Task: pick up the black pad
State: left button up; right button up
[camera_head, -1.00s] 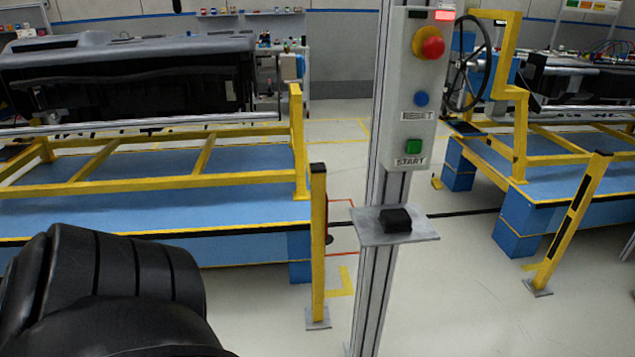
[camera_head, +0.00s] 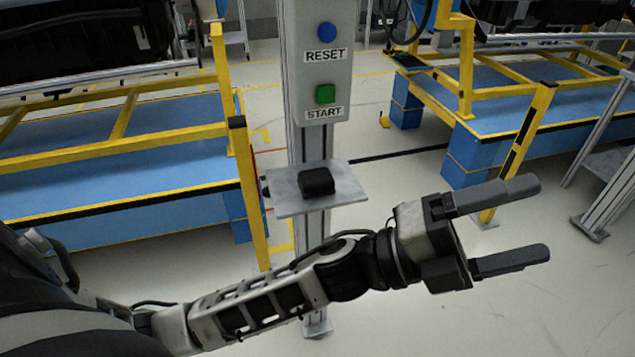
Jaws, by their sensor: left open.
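The black pad (camera_head: 316,182) is a small dark block with rounded edges. It lies on a grey metal shelf (camera_head: 345,189) fixed to the post below the control box. My left gripper (camera_head: 545,219) is open and empty, with its two dark fingers pointing right. In the picture it is to the right of the shelf and a little lower, apart from the pad. My left arm crosses below the shelf from the lower left. My right gripper is not in view.
The control box (camera_head: 318,72) with a blue RESET button (camera_head: 327,32) and a green START button (camera_head: 325,94) is above the shelf. A yellow post (camera_head: 247,190) stands to its left. Blue platforms with yellow rails (camera_head: 110,150) stand on both sides.

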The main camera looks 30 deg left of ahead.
pick_arm(q)
jog(key=s+d+r+m+g+h, duration=0.1)
jog(key=s+d+m+g, duration=0.1)
jog(key=m+g, duration=0.35)
jog(key=s+d+r+m+g, duration=0.1)
jog(key=s+m+g, duration=0.2)
jog(key=m+g, duration=0.3)
jog(key=m+t+y+b, duration=0.3)
jog(key=m+t+y, duration=0.2)
jog(key=m+y, duration=1.85)
send_near(316, 177)
jog(key=f+n+y, duration=0.1)
jog(key=w+f+n+y, duration=0.1)
jog(key=d+f+n+y, duration=0.1)
jog(key=shift+w+n+y, duration=0.3)
jog(key=shift+y, duration=0.05)
jog(key=shift+d+f+x, duration=0.1)
jog(key=shift+d+x, duration=0.05)
jog(key=shift+x, duration=0.9)
jog(key=shift+d+f+x, duration=0.1)
jog(key=shift+d+x, duration=0.05)
jog(key=shift+x, duration=0.85)
jog(key=shift+d+f+x, duration=0.1)
jog(key=shift+d+x, duration=0.05)
jog(key=shift+x, duration=0.9)
jog(key=shift+s, duration=0.2)
